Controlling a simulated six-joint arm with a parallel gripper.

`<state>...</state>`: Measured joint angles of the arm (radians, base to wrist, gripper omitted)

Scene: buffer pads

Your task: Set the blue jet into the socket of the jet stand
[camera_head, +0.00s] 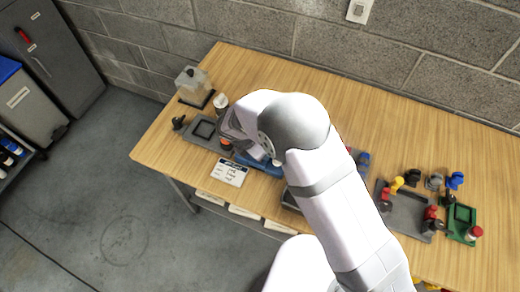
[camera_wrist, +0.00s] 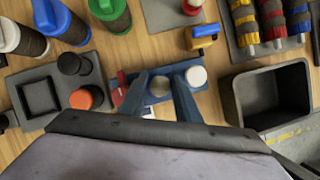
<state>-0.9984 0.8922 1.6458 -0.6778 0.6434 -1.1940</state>
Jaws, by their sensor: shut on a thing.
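My gripper (camera_wrist: 160,88) is low over a blue base (camera_wrist: 200,88) in the wrist view. Its two fingers stand apart, shut on a small round grey-beige-topped thing (camera_wrist: 158,87) between them. Its sides are hidden by the fingers, so I cannot tell that it is the blue jet. A white round cap (camera_wrist: 196,76) stands on the base just right of the fingers. In the head view my arm hides the gripper, and the blue base (camera_head: 262,165) shows only in part. I cannot make out a socket or tell which fixture is the jet stand.
A grey plate with a square frame (camera_wrist: 40,97) and an orange-topped knob (camera_wrist: 84,98) lie left of the gripper. An empty dark bin (camera_wrist: 268,95) is at the right. Several bottles (camera_wrist: 60,20) stand behind. A green fixture (camera_head: 461,220) is at the table's far right.

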